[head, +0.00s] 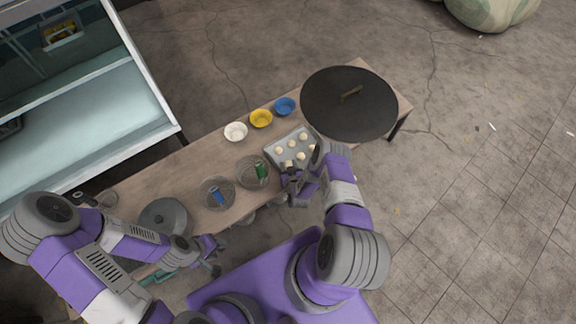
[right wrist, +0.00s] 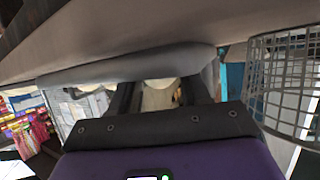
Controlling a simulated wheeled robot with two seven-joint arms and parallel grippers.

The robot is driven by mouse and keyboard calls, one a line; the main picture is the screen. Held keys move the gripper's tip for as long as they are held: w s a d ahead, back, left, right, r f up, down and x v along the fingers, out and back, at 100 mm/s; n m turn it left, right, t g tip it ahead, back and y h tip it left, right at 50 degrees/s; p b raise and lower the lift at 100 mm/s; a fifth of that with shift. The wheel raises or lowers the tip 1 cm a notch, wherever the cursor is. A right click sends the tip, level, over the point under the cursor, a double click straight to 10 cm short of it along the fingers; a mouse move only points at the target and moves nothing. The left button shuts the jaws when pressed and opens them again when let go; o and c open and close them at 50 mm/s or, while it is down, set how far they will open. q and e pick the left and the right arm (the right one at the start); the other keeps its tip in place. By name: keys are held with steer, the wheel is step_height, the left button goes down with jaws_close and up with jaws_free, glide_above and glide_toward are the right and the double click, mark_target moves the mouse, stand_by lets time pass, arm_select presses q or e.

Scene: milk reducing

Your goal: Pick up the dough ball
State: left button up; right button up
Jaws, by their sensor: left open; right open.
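Several pale dough balls (head: 290,143) sit in rows on a grey tray (head: 269,152) on the wooden table. My right gripper (head: 289,181) is open at the tray's near edge, close to the nearest dough balls; my arm partly covers the tray's right side. In the right wrist view the open fingers (right wrist: 160,92) stand on either side of a pale shape; I cannot tell whether it is a dough ball or whether they touch it. My left gripper (head: 212,258) is open and empty in front of the table's near edge, away from the tray.
White (head: 236,131), yellow (head: 261,118) and blue (head: 285,106) bowls line the far edge. A lidded pot (head: 160,217) stands at left.

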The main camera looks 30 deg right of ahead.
steer(key=c, duration=0.4)
